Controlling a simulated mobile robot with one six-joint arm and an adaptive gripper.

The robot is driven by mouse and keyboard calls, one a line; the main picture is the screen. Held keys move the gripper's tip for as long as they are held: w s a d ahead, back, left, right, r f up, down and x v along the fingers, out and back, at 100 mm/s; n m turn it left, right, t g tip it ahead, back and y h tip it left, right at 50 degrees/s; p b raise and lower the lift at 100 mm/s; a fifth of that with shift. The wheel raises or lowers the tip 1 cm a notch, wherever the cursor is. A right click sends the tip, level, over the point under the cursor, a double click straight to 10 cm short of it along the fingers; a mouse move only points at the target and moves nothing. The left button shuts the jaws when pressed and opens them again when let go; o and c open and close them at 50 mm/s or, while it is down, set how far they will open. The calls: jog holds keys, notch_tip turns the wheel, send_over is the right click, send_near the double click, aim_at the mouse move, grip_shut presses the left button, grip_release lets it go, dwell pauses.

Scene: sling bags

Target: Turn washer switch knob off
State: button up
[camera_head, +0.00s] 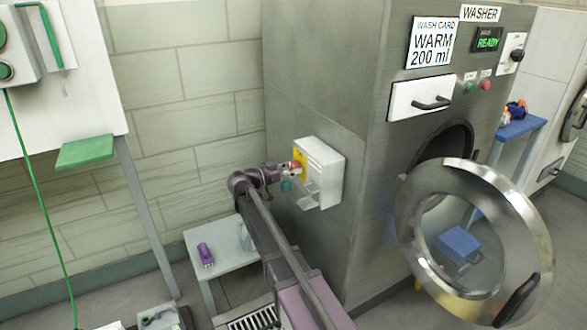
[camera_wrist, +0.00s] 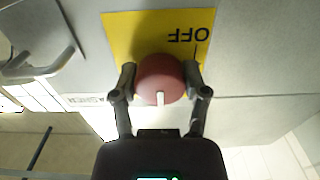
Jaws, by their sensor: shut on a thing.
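The red switch knob (camera_wrist: 160,78) sits on a yellow plate (camera_wrist: 117,32) marked OFF, upside down in the wrist view. A white pointer line on the knob faces down in that view, away from the OFF lettering. My gripper (camera_wrist: 160,82) is shut on the knob, one finger on each side. In the head view my gripper (camera_head: 292,170) reaches the yellow plate (camera_head: 299,157) on the side of a white switch box (camera_head: 326,180). The box is mounted on the washer's side (camera_head: 315,90). The knob is mostly hidden by my gripper there.
The washer's round door (camera_head: 412,230) hangs open at the right. Its display (camera_head: 488,40) reads READY. A small table (camera_head: 228,262) with a purple item (camera_head: 205,254) stands below my arm. A blue stool (camera_head: 520,127) stands farther right.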

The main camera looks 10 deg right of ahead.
jog(key=shift+n, duration=0.5)
jog(key=n, duration=0.7)
jog(key=shift+n, duration=0.4)
jog(key=n, duration=0.4)
jog(key=shift+r+n, duration=0.1)
jog(key=shift+n, duration=2.5)
jog(key=o, duration=1.1)
jog(key=shift+o, duration=0.2)
